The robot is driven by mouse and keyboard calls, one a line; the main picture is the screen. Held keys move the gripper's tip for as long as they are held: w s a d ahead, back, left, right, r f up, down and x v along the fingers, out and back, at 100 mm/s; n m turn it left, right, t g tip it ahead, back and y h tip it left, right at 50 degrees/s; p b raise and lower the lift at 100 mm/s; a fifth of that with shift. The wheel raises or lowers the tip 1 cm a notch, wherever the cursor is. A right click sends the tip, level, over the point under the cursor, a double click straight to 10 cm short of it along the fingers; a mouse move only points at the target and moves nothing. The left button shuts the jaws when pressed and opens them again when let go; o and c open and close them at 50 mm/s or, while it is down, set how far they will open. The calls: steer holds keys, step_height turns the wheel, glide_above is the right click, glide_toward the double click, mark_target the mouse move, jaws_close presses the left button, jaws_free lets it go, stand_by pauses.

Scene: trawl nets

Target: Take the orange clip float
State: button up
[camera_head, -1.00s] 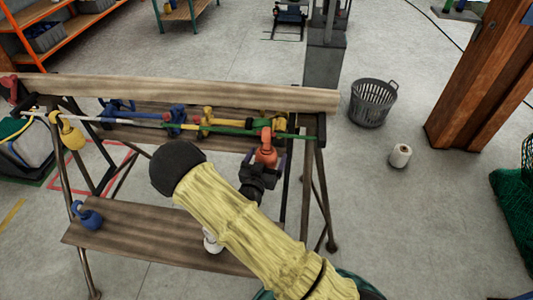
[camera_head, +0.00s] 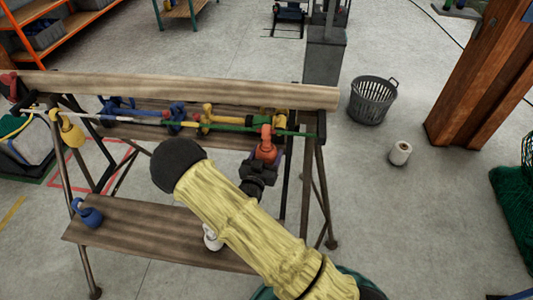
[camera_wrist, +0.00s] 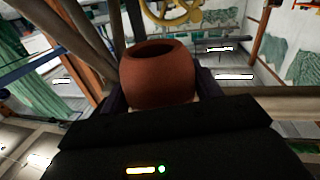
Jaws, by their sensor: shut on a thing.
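The orange clip float (camera_head: 266,152) hangs at the right end of the rack, its upper part at the green line (camera_head: 230,128). I cannot tell whether its clip is still around the line. My gripper (camera_head: 262,163) is shut on its lower body from below. In the wrist view the float (camera_wrist: 158,77) stands between my two dark fingers (camera_wrist: 160,95), its round body filling the gap.
A yellow float (camera_head: 72,134) hangs at the left, and blue and yellow clips sit along the lines. A blue float (camera_head: 88,214) and a white one (camera_head: 211,238) are on the lower shelf (camera_head: 140,232). The top beam (camera_head: 180,90) runs behind. A grey basket (camera_head: 372,100) stands right.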

mark_target(268, 143)
steer(key=shift+r, duration=0.15)
steer(key=shift+r, duration=0.6)
steer(key=w, duration=0.1)
steer(key=b, duration=0.1)
steer(key=w+r+b, duration=0.1)
steer(key=shift+w+d, duration=0.3)
steer(key=shift+w, duration=0.05)
step_height(268, 143, down, 9)
steer(key=w+b, duration=0.3)
steer(key=b, duration=0.1)
steer(key=b+v, duration=0.2)
steer(key=v, duration=1.4)
steer(key=shift+s+d+f, duration=0.2)
steer(key=shift+f, duration=0.1)
